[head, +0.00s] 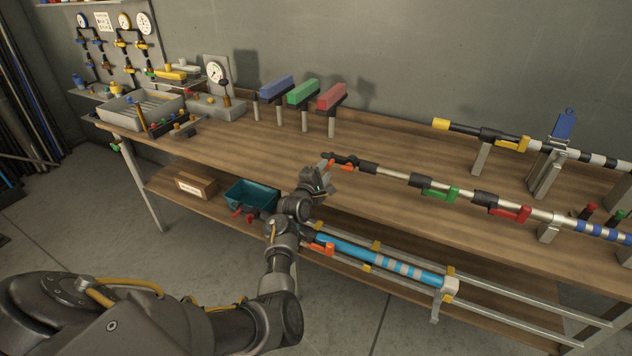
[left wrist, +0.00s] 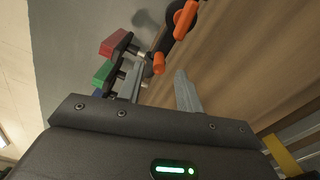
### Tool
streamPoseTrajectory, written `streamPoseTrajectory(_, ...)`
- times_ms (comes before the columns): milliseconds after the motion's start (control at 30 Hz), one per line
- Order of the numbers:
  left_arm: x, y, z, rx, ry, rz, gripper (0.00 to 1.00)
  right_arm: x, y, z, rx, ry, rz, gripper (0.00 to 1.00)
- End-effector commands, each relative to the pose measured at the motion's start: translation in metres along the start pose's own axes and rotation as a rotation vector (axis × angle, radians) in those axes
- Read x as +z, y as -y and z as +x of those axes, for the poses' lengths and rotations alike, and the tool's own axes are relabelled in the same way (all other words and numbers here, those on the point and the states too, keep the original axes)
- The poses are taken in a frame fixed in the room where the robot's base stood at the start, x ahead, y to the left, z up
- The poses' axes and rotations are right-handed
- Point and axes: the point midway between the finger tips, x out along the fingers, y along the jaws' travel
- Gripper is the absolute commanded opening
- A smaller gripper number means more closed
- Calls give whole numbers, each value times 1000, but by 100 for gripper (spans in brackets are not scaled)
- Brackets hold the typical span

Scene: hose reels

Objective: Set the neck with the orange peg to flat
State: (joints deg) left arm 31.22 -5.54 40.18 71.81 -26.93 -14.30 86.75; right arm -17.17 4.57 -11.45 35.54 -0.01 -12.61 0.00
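The dark neck (head: 343,160) sits at the left end of the long pole held above the bench. An orange peg (head: 327,163) is at its tip and an orange lever (head: 347,168) is just behind it. The neck's exact tilt is hard to tell. My left gripper (head: 325,173) is right at the peg, at the bench's front edge. In the left wrist view, the peg (left wrist: 158,63) shows between the ends of the two separated fingers (left wrist: 162,80), with a gap around it. An orange lever (left wrist: 185,19) is beyond them. My right gripper is out of view.
The pole carries a green lever (head: 440,194) and a red lever (head: 510,213). Blue, green and red blocks (head: 303,91) stand on posts behind. A yellow-tipped pole (head: 440,123) lies at the back right. Below are a teal bin (head: 252,195) and a blue tube (head: 350,252).

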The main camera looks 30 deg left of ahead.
Motion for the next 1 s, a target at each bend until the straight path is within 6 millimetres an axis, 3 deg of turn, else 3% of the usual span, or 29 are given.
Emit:
streamPoseTrajectory(200, -1, 2, -42, -1, -3, 0, 36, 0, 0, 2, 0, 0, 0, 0)
streamPoseTrajectory(400, -1, 1, -66, -1, -3, 0, 36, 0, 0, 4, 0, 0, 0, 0)
streamPoseTrajectory(1000, 0, 0, -73, -1, -1, -1, 36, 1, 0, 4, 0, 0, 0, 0)
